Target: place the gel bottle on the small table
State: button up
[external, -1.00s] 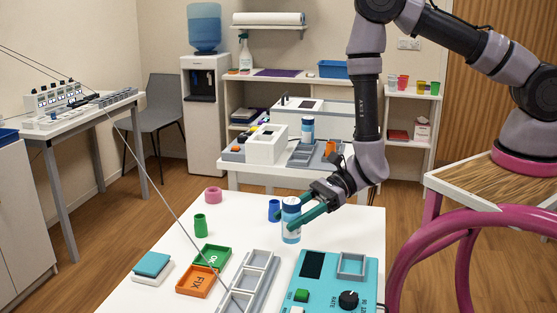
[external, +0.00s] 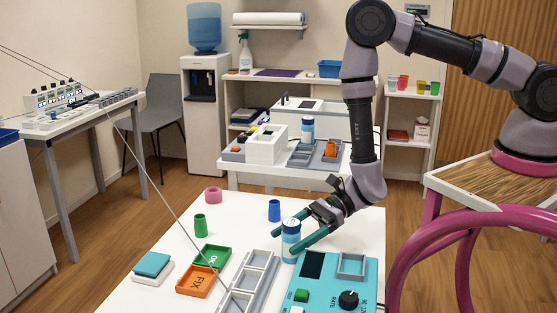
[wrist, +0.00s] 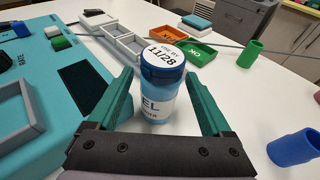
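The gel bottle (external: 291,244), pale blue with a dark blue cap, stands upright on the white near table (external: 240,207). In the wrist view the bottle (wrist: 157,100) has a white cap label reading 11/28. My gripper (external: 304,230) is at the bottle, with its green fingers spread to either side. In the wrist view my gripper (wrist: 160,80) shows narrow gaps between the fingers and the bottle, so it is open.
A teal control box (external: 335,290) and a grey compartment tray (external: 262,262) are close to the bottle. Green (external: 212,257) and orange (external: 197,281) trays, a blue cup (external: 274,210) and a green cup (external: 201,226) stand nearby. Another white table (external: 250,172) is behind.

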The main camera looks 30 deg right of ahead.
jog(key=shift+r, duration=0.1)
jog(key=shift+d+r, duration=0.1)
jog(key=shift+d, duration=0.2)
jog(key=v, duration=1.1)
jog(key=shift+d+r, duration=0.1)
jog(key=shift+d, duration=0.1)
